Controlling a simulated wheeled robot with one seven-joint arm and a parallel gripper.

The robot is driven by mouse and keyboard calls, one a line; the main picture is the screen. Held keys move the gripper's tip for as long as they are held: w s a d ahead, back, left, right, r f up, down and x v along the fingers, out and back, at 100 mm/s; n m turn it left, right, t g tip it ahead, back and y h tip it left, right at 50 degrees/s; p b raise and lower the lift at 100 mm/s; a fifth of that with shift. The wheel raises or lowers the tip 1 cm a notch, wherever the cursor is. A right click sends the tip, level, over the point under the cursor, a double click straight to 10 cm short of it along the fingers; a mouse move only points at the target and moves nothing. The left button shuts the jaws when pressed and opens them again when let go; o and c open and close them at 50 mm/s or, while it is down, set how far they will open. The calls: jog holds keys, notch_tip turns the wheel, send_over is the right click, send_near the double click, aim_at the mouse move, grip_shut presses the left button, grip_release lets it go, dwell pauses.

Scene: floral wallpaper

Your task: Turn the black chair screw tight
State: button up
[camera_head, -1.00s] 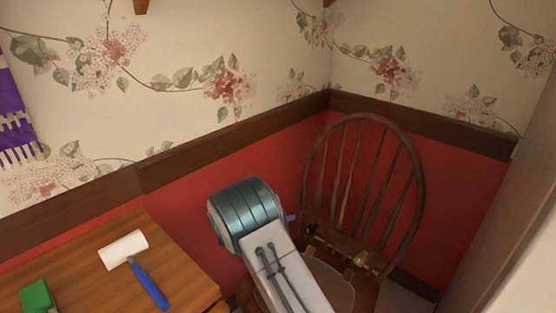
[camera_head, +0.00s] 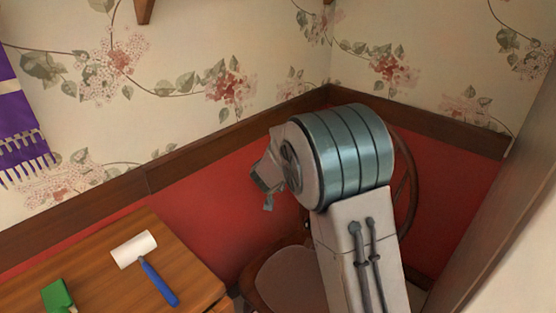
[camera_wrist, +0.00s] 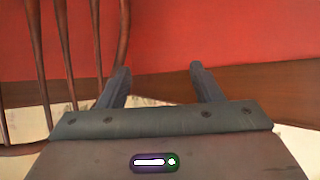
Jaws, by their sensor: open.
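The wooden chair (camera_head: 290,278) stands in the corner. My raised arm covers most of its spindled back in the head view. The chair's spindles (camera_wrist: 66,50) show at the left of the wrist view. The black chair screw cannot be made out in either current view. My gripper (camera_wrist: 161,84) is open, with its two dark fingers apart and nothing between them. It points toward the red wall, with the spindles to the left of its fingers. In the head view only a small part of my gripper shows, left of the arm and above the seat.
A wooden table (camera_head: 100,262) at lower left holds a white roller with a blue handle (camera_head: 147,262) and a green object (camera_head: 58,296). Red wainscot (camera_head: 215,215) with dark wood trim lies behind.

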jog(key=shift+s+r+y, duration=0.25)
jog(key=shift+s+r, duration=0.1)
jog(key=shift+r, duration=0.25)
jog(key=shift+s+r+y, duration=0.25)
jog(key=shift+s+r, duration=0.05)
jog(key=shift+r, duration=0.3)
jog(key=shift+r+p, duration=0.1)
jog(key=shift+p, duration=0.2)
